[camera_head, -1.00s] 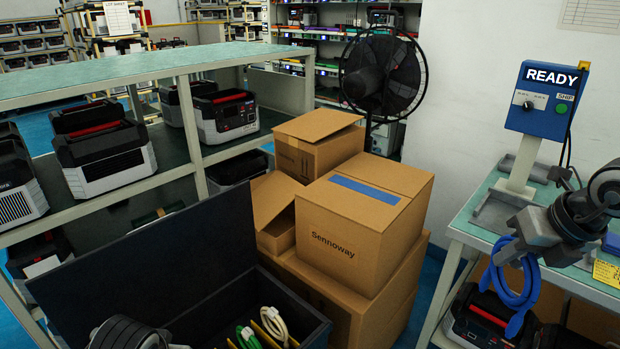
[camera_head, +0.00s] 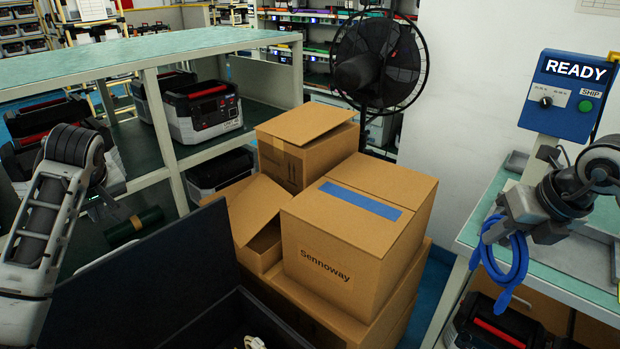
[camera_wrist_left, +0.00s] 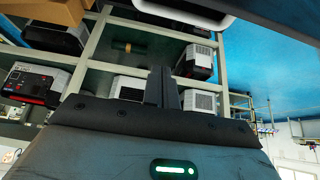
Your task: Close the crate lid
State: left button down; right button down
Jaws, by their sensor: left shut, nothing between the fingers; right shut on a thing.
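The dark crate (camera_head: 238,318) is at the bottom of the head view, partly cut off by the frame. Its dark lid (camera_head: 150,285) stands open, tilted up on the left side. My left gripper (camera_head: 104,207) is beyond the lid's upper edge, in front of the shelf, and only partly visible. In the left wrist view its fingers (camera_wrist_left: 163,88) are together and empty, pointing at the shelf. My right gripper (camera_head: 492,232) is shut on a coiled blue cable (camera_head: 517,262), which hangs over the edge of the right bench.
Cardboard boxes (camera_head: 340,250) are stacked close to the right of the crate. A green-topped shelf (camera_head: 160,45) with power units (camera_head: 203,110) stands behind the lid. The right bench (camera_head: 475,230) carries a READY panel (camera_head: 566,95). A white cable (camera_head: 254,342) shows in the crate.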

jog(key=shift+s+r, duration=0.15)
jog(key=shift+r, duration=0.1)
jog(key=shift+r+p, duration=0.2)
jog(key=shift+p, duration=0.2)
jog(key=shift+r+p, duration=0.45)
pick_arm(q)
notch_tip(320, 180, down, 8)
jog(key=shift+a, duration=0.2)
jog(key=shift+f, duration=0.1)
